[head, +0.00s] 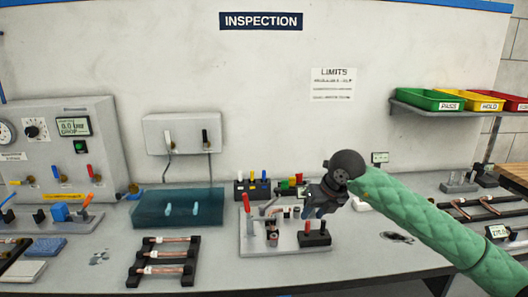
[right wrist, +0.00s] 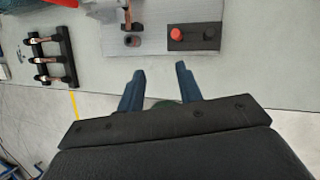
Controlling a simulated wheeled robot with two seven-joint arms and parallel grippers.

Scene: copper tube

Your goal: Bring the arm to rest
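My right arm, in a green quilted sleeve, reaches in from the right in the head view. Its dark gripper (head: 318,203) hangs above the bench by the grey fixture plate (head: 268,247). In the right wrist view the two blue fingers of this gripper (right wrist: 160,84) stand apart with nothing between them, so it is open and empty. Beyond the fingertips lie the plate's edge and a black block with a red button (right wrist: 194,37). My left gripper is not in view.
A black rack with copper tubes (head: 163,262) stands left of the plate, and a blue-green tray (head: 178,207) behind it. Another tube rack (head: 482,209) is at the right. A shelf (head: 455,113) holds coloured bins above. The bench front right of the plate is mostly clear.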

